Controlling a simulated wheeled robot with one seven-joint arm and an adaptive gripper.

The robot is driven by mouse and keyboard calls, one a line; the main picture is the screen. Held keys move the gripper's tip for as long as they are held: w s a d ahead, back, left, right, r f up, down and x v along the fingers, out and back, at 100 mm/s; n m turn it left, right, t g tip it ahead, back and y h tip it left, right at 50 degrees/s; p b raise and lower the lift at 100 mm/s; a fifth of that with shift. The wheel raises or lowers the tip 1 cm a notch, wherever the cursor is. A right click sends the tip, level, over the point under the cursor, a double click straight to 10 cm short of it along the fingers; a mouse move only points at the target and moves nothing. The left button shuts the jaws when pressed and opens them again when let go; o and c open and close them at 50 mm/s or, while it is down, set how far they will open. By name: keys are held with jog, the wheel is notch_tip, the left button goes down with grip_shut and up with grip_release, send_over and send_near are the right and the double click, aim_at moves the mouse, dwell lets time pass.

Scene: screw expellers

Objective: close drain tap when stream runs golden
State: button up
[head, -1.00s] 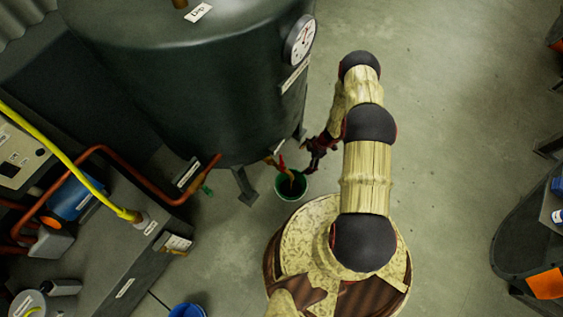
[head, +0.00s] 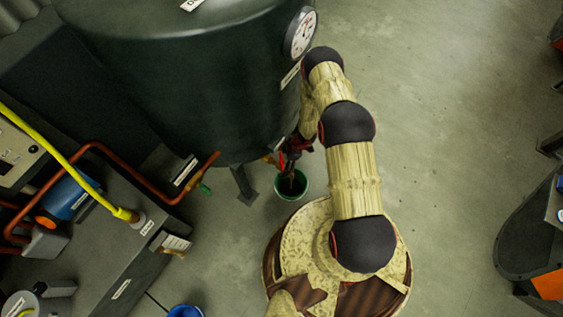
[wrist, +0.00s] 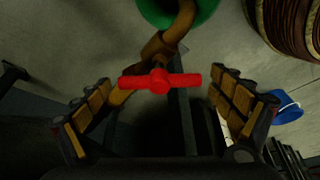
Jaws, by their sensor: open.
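The drain tap has a red bar handle (wrist: 160,81) on a brass body (wrist: 163,46), low on the dark tank (head: 190,90). In the wrist view the handle lies crosswise. A green bucket (head: 303,184) stands under the tap's outlet; its rim also shows at the top of the wrist view (wrist: 205,8). A brownish stream or spout end reaches over the bucket; I cannot tell its colour surely. My gripper (wrist: 162,79) is open, with one finger on each side of the handle and gaps visible. In the head view my gripper (head: 291,150) partly hides the tap.
A tank leg (head: 246,186) stands left of the bucket. A green-handled valve (head: 205,189) on a copper pipe (head: 130,170) is further left. A blue bucket (head: 186,312) sits at the bottom. A grey machine (head: 110,270) fills the lower left.

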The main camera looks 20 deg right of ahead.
jog(key=shift+c, duration=0.7)
jog(key=c, duration=1)
jog(key=shift+m, duration=0.3)
jog(key=m+t, duration=0.1)
jog(key=m, duration=0.2)
jog(key=shift+h, duration=0.3)
jog(key=shift+m+t+h, duration=0.5)
jog(key=shift+m+t, duration=0.3)
jog(key=shift+m, duration=1.5)
jog(key=o, duration=1.1)
jog(key=shift+o, duration=0.2)
